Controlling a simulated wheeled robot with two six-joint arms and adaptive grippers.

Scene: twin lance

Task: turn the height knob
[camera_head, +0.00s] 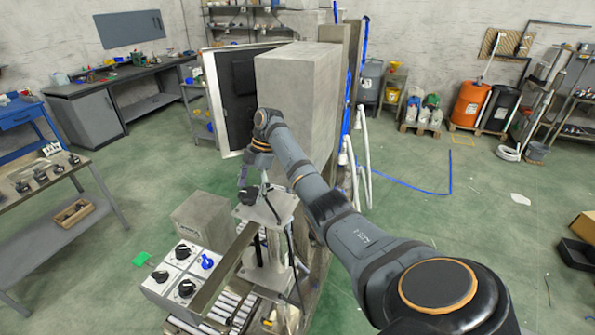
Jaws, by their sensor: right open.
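A light grey control panel (172,291) in the lower left carries three black knobs (186,288) and one blue knob (207,261). I cannot read its labels, so I cannot tell which one is the height knob. My right arm reaches in from the lower right. My right gripper (249,190) points down above and to the right of the panel, beside a grey metal plate, apart from all the knobs. It is open and small in view, with nothing seen between its fingers. My left gripper is not in view.
The metal plate (278,203) stands on a post beside the panel. A tall grey block (290,90) rises behind my right gripper. A grey box (202,215) sits just behind the panel. A workbench (45,215) stands at left.

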